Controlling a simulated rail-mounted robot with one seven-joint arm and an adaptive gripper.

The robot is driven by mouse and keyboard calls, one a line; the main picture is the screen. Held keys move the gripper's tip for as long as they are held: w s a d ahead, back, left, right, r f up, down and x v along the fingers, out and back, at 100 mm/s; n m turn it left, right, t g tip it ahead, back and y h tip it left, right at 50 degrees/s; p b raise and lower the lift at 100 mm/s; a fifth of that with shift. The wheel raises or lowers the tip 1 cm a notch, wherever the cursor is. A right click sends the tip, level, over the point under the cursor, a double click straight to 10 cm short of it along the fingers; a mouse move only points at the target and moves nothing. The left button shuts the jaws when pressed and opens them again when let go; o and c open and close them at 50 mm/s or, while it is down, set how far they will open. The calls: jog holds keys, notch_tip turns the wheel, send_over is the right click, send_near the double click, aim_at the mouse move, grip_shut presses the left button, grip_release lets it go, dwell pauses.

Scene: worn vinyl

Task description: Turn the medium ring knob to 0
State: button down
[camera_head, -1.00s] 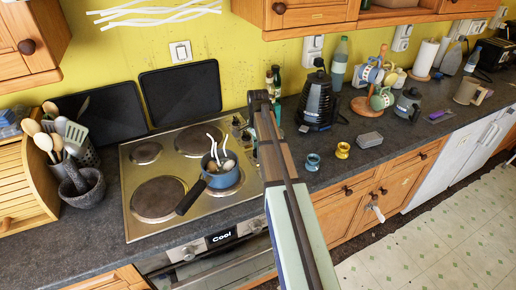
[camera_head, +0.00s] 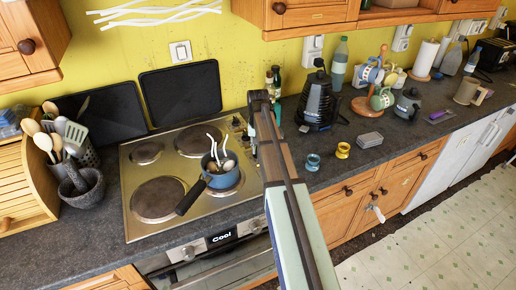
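The steel hob (camera_head: 131,190) is set in the counter at the left, with several round rings. A row of small dark knobs (camera_head: 238,122) runs along its right edge. They are small and partly covered by my arm, so I cannot tell which is the medium ring's knob or how any is turned. My arm reaches up from the bottom, and its end is over the hob's right edge. My gripper (camera_head: 251,136) is there, close to the knobs and mostly hidden by the arm. I cannot see its fingertips or whether it touches a knob.
A blue pan (camera_head: 222,181) with utensils stands on the front right ring, its dark handle pointing front left. Bottles (camera_head: 274,82) stand behind my arm. A dark kettle (camera_head: 318,102) and two small cups (camera_head: 313,162) are to the right. Two black boards lean behind the hob.

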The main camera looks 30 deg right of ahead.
jog(key=n, duration=0.5)
jog(key=shift+n, duration=0.3)
dwell(0.4)
jog(key=c, duration=1.1)
grip_release()
jog(key=shift+r, duration=0.1)
notch_tip(320, 180, up, 12)
jog(key=shift+f, duration=0.1)
